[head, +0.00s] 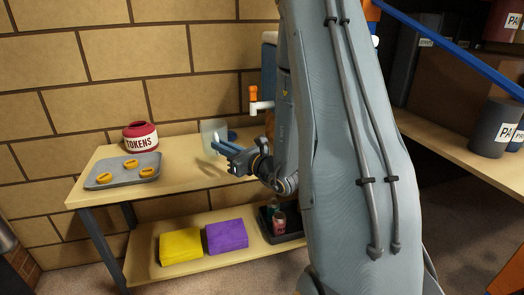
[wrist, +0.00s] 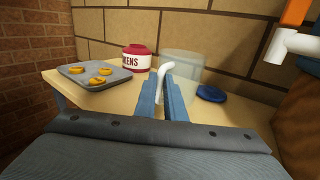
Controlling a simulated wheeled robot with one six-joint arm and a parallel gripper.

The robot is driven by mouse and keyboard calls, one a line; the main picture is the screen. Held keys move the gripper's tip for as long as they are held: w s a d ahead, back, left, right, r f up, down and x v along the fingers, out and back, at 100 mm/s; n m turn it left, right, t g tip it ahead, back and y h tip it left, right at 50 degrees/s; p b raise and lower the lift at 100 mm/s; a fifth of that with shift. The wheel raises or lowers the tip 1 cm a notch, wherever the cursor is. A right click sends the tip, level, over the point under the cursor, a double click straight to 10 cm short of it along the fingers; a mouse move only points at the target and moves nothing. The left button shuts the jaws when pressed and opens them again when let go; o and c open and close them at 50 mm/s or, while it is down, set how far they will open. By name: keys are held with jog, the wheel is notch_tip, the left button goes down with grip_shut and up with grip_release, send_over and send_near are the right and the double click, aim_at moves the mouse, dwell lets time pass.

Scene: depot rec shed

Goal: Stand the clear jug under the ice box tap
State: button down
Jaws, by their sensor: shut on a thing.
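The clear jug (wrist: 187,62) stands upright in front of my fingers in the wrist view, its white handle (wrist: 163,71) between them. My gripper (wrist: 163,92) is shut on that handle. In the head view the jug (head: 209,129) is a faint pale shape at the tip of my gripper (head: 218,146), over the upper shelf. Whether its base touches the shelf is hidden. The white tap (wrist: 292,44) with its orange lever is to the right of the jug and higher; it also shows in the head view (head: 260,105). The ice box (head: 269,55) is mostly hidden behind my arm.
A blue disc (wrist: 211,94) lies right of the jug. A red and white tokens jar (wrist: 137,60) and a grey tray (wrist: 92,75) with yellow pieces are to the left. Yellow (head: 181,246) and purple (head: 227,236) blocks lie on the lower shelf. A brick wall is behind.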

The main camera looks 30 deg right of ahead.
jog(key=shift+s+d+f+p, duration=0.2)
jog(key=shift+s+d+f, duration=0.45)
jog(key=shift+d, duration=1.6)
jog(key=shift+s+d+f+p, duration=0.25)
jog(key=shift+s+d+f, duration=0.3)
jog(key=shift+d, duration=1.7)
jog(key=shift+s+d+f+p, duration=0.2)
jog(key=shift+s+d+f, duration=0.45)
jog(key=shift+d, duration=1.6)
jog(key=c, duration=1.8)
grip_release()
jog(key=shift+c, duration=0.2)
